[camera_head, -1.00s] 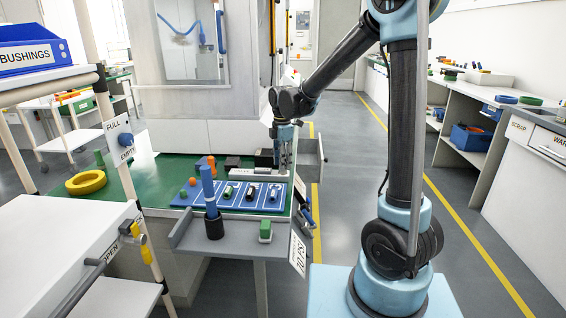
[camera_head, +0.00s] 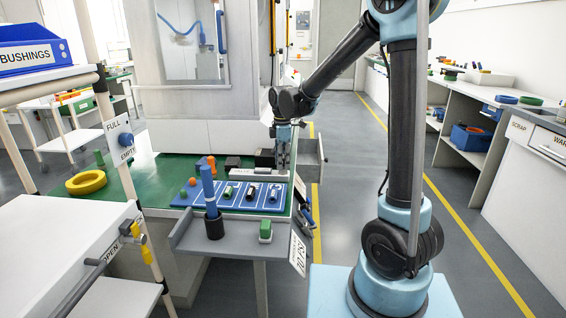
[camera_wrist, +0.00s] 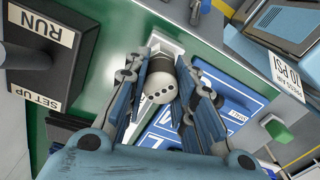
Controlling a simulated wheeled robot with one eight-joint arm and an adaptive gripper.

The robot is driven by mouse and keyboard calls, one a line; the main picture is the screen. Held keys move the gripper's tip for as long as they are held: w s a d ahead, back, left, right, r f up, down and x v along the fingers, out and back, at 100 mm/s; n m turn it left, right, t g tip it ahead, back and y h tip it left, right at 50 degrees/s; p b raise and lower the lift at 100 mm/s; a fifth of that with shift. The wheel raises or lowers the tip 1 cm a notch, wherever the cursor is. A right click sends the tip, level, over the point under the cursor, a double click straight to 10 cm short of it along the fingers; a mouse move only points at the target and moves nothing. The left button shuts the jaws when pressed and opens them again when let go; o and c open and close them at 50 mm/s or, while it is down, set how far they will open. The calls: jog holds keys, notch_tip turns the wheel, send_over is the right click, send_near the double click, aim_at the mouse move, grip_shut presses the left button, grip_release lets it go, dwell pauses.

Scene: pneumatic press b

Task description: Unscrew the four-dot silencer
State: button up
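In the wrist view the silencer (camera_wrist: 157,90) is a grey-beige cylinder with a row of dark dots on its end face, seen nearly end-on. It stands at a pale metal block (camera_wrist: 163,42) on the green bench top. My gripper (camera_wrist: 162,66) has one finger on each side of it, with the fingertips close to its sides. I cannot tell whether both fingers press on it. In the head view my gripper (camera_head: 283,160) points down at the far right of the green bench, and the silencer is hidden there.
A blue tray (camera_head: 178,203) with several small parts lies in front of the gripper. A RUN / SET UP switch box (camera_wrist: 48,45) is close to the left finger in the wrist view.

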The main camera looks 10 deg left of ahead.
jog(key=shift+n, duration=0.9)
jog(key=shift+n, duration=0.8)
jog(key=shift+n, duration=0.9)
